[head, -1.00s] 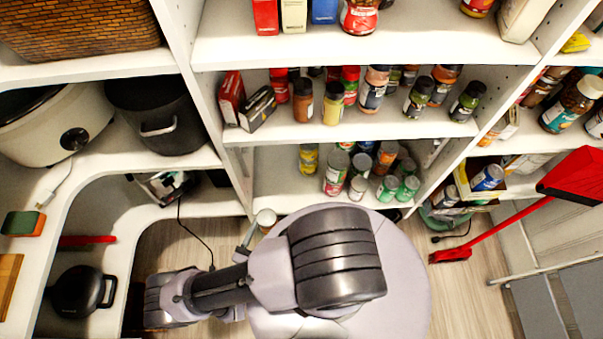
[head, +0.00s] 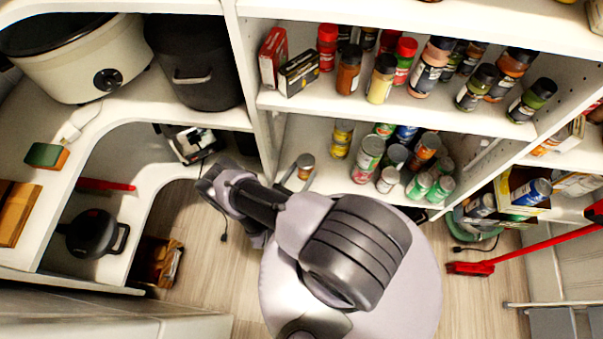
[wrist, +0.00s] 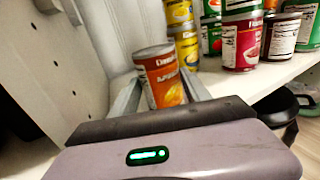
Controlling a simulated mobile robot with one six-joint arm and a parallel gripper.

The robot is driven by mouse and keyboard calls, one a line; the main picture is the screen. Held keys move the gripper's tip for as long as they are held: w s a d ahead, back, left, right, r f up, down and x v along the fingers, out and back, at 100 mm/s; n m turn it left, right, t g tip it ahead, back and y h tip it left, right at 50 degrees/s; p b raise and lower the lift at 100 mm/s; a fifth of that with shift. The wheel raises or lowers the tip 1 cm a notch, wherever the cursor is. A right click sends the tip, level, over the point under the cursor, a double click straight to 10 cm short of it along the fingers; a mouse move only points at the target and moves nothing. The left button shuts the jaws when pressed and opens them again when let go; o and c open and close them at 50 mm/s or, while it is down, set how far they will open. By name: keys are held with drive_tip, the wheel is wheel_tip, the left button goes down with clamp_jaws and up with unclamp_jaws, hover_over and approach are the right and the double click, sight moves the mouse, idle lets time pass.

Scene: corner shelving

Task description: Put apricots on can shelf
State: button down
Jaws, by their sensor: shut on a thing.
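The apricots are an orange-labelled can (wrist: 163,80) with a metal top, and I see it between the two fingers of my gripper (wrist: 160,96) in the wrist view. My gripper is shut on it, with the can roughly upright. In the head view the small can (head: 306,161) shows at the tip of my gripper (head: 299,170), at the left front of the low can shelf (head: 329,184). I cannot tell whether its base touches the shelf. Several other cans stand to its right, including yellow cans (wrist: 186,45) and a red-labelled can (wrist: 242,42).
A shelf with spice jars (head: 380,80) lies above the can shelf. A perforated white side panel (wrist: 50,75) stands close on the left in the wrist view. Bare shelf shows around the held can. A red broom (head: 471,268) stands at the right.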

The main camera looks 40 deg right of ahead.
drive_tip(key=c, duration=0.5)
unclamp_jaws()
